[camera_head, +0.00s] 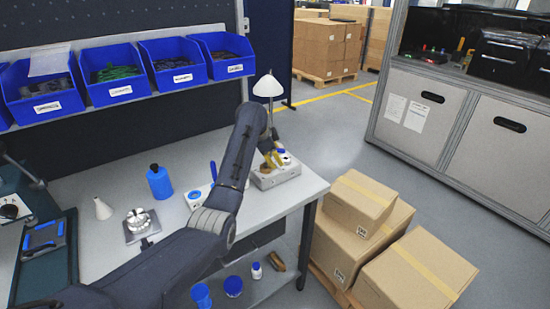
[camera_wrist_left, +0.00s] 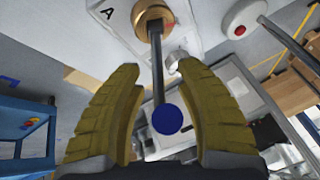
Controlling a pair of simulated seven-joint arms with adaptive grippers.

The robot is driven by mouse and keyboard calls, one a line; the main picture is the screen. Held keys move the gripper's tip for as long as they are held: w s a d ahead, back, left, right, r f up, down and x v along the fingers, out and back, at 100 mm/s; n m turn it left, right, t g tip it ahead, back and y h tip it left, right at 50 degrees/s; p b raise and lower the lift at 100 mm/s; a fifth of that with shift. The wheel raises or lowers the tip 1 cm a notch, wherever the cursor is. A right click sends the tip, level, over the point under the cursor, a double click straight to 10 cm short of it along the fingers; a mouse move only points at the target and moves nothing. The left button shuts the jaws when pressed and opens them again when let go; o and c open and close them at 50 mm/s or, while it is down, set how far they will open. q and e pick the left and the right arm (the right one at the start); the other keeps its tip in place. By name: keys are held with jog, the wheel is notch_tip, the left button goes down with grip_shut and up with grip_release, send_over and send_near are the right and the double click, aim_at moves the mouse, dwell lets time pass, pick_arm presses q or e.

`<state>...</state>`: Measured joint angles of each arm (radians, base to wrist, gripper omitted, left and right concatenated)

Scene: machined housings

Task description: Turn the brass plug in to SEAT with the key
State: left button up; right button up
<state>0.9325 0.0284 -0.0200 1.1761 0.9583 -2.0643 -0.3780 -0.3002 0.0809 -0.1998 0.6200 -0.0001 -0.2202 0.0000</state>
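The grey housing (camera_head: 284,177) sits at the right end of the bench, partly hidden by my left arm. In the left wrist view its pale face, marked A (camera_wrist_left: 108,13), holds the round brass plug (camera_wrist_left: 153,20). A dark key (camera_wrist_left: 157,65) runs from the plug toward the wrist camera and ends in a blue round knob (camera_wrist_left: 167,119). My left gripper (camera_wrist_left: 160,68) has yellow fingers apart on either side of the key shaft, with gaps showing on both sides. It shows at the housing in the head view (camera_head: 271,159). My right gripper is in neither view.
A white lamp (camera_head: 268,87) stands behind the housing. A blue bottle (camera_head: 159,182), a white cone-shaped bottle (camera_head: 103,208) and a metal fixture (camera_head: 139,223) stand farther left on the bench (camera_head: 180,247). Cardboard boxes (camera_head: 362,205) are stacked beside the bench's right edge.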

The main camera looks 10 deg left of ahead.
pick_arm(q)
grip_shut()
dwell(0.3)
grip_release()
dwell(0.3)
jog(key=v, duration=1.7)
